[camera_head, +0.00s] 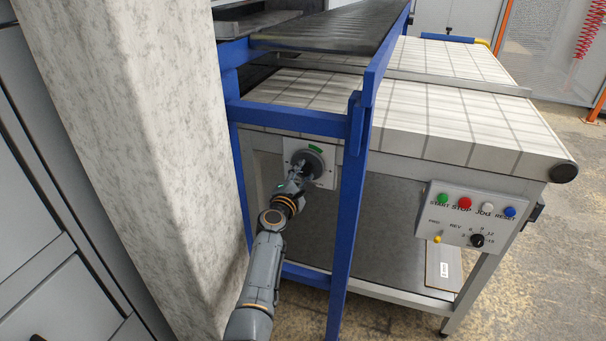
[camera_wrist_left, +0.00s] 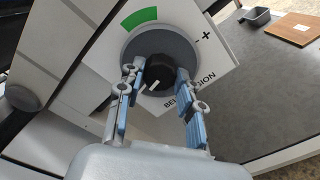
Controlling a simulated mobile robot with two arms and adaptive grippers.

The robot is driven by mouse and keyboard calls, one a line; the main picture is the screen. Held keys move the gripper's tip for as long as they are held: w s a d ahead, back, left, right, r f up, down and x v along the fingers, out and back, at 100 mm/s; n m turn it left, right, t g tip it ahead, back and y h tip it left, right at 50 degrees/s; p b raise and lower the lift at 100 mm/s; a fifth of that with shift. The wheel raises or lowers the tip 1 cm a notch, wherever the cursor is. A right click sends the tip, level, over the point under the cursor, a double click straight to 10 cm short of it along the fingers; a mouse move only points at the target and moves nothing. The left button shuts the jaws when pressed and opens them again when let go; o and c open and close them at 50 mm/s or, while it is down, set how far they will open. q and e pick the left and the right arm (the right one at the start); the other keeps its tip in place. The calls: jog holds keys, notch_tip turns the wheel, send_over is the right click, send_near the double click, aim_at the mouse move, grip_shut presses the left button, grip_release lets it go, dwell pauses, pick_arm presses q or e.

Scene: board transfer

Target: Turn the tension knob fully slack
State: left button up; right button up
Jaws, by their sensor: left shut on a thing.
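The tension knob is a black knob (camera_wrist_left: 160,75) on a round grey dial, on a white plate (camera_wrist_left: 215,68) with a green arc, a plus sign and partly hidden lettering. In the head view the plate (camera_head: 327,179) is on the side of the conveyor, behind the blue frame. My left gripper (camera_wrist_left: 160,88) is shut on the knob, with one blue-padded finger on each side of it. In the head view the left gripper (camera_head: 300,174) covers part of the dial (camera_head: 313,160). The right gripper is not in view.
A blue frame post (camera_head: 347,215) stands just right of my left arm, and a concrete pillar (camera_head: 130,150) stands to its left. A control box (camera_head: 468,215) with buttons hangs on the conveyor's right side. A brown board (camera_head: 443,268) lies on the lower shelf.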

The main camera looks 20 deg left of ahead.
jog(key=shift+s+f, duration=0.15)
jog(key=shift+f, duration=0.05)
